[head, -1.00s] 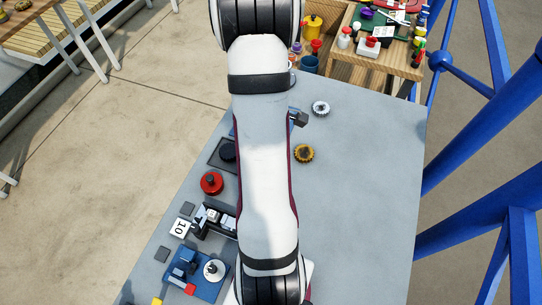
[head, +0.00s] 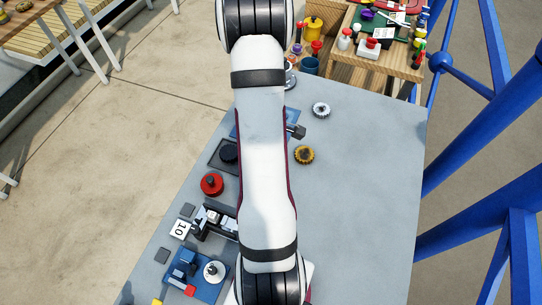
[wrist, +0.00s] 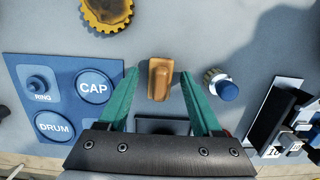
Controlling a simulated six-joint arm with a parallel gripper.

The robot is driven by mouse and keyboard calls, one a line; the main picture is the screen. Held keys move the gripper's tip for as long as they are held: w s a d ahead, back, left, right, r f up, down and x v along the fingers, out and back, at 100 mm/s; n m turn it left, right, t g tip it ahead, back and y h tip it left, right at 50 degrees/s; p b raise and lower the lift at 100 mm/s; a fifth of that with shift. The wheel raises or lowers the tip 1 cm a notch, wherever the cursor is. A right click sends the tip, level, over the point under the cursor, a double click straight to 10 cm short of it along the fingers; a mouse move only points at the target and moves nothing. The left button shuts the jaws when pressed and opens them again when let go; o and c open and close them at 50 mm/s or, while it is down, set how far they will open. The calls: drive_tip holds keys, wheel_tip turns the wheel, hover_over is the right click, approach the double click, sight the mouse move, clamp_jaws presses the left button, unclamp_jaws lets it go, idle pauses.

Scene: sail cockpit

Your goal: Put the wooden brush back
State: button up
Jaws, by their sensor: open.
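A small tan wooden piece, which looks like the wooden brush (wrist: 160,79), lies on the grey table top in the wrist view. My gripper (wrist: 160,80) has two green fingers spread wide, one on each side of this piece, with clear gaps to both. I cannot tell how high the fingertips are above the table. A dark rectangular pad (wrist: 162,126) shows partly between the fingers, its lower part hidden by my gripper. In the head view my arm covers the wooden piece and the gripper.
A blue board marked RING, CAP and DRUM (wrist: 62,100) lies left of my gripper. A blue-topped knob (wrist: 227,89) stands close to the right finger. A brass gear (head: 304,155) and silver gear (head: 321,110) lie on the table. Its right side is clear.

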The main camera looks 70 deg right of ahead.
wheel_tip(320, 180, up, 12)
drive_tip(key=w, duration=0.2)
drive_tip(key=w+a+r+m, duration=0.1)
drive_tip(key=w+a+r, duration=0.2)
drive_tip(key=a, duration=0.4)
drive_tip(key=w+a+r+m, duration=0.1)
drive_tip(key=w+a+r, duration=0.2)
drive_tip(key=a, duration=0.4)
drive_tip(key=s+a+r+m+y, duration=0.1)
drive_tip(key=s+a, duration=0.2)
drive_tip(key=a, duration=0.6)
drive_tip(key=s+a+r+m+t, duration=0.1)
drive_tip(key=s+a+r+m, duration=0.1)
drive_tip(key=a, duration=0.8)
drive_tip(key=shift+s+a+m+y, duration=0.3)
drive_tip(key=shift+s+y, duration=0.1)
drive_tip(key=shift+s, duration=0.45)
